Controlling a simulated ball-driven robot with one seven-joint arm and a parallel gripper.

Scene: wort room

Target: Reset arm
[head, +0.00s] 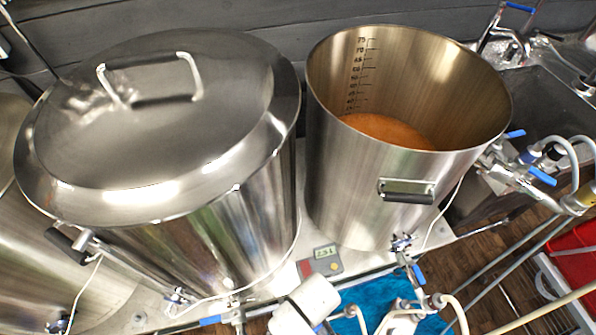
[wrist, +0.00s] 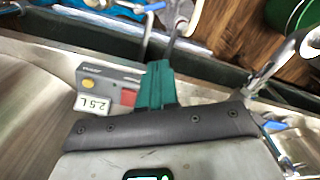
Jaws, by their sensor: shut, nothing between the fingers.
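My gripper (wrist: 157,68) shows in the wrist view, with its teal fingers together and nothing between them. Its dark grey bar and pale housing fill the bottom of that view. A small grey meter (wrist: 120,78) with a display, a yellow button and a red patch appears just left of the fingers. I cannot tell whether they touch it. In the head view the meter (head: 322,262) sits at the front of the steel surface between two kettles. I cannot make out my fingers in the head view.
A lidded steel kettle (head: 215,225) stands left. An open kettle (head: 345,185) with orange-brown liquid (head: 385,130) stands right. Valves and hoses (head: 520,170) crowd the right side. A red container (head: 575,262) is at the right edge, and a blue area (head: 365,302) is below.

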